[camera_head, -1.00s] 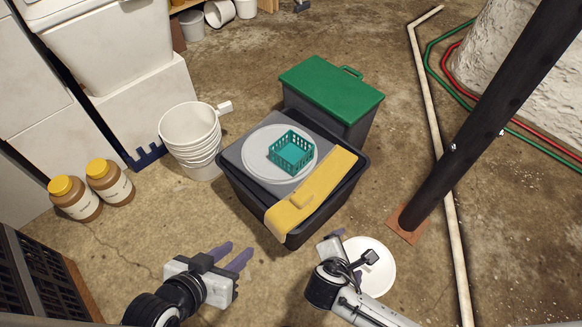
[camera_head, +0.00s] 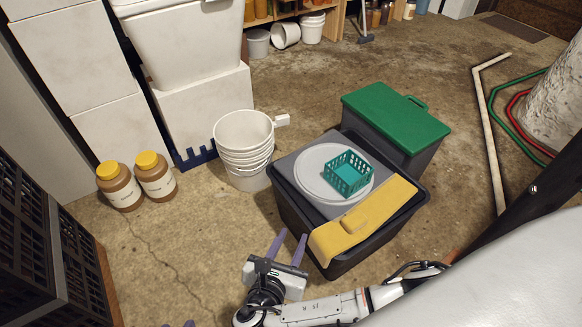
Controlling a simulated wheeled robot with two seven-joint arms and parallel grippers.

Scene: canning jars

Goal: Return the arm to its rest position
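My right gripper (camera_head: 287,250) is in the lower middle, its arm coming in from the right. Its two purple fingers are apart with nothing between them, and point toward the near left side of the black bin (camera_head: 350,262). I cannot tell if they touch the bin. A teal basket (camera_head: 349,174) sits on a round white lid (camera_head: 312,172) on the bin, beside a yellow strap-like piece (camera_head: 368,217).
A green-lidded bin (camera_head: 395,115) stands behind the black bin. Stacked white buckets (camera_head: 243,145) stand left of it. Two brown jars with yellow lids (camera_head: 120,186) stand farther left, near a dark crate (camera_head: 50,240). The floor (camera_head: 180,250) between the crate and buckets is clear.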

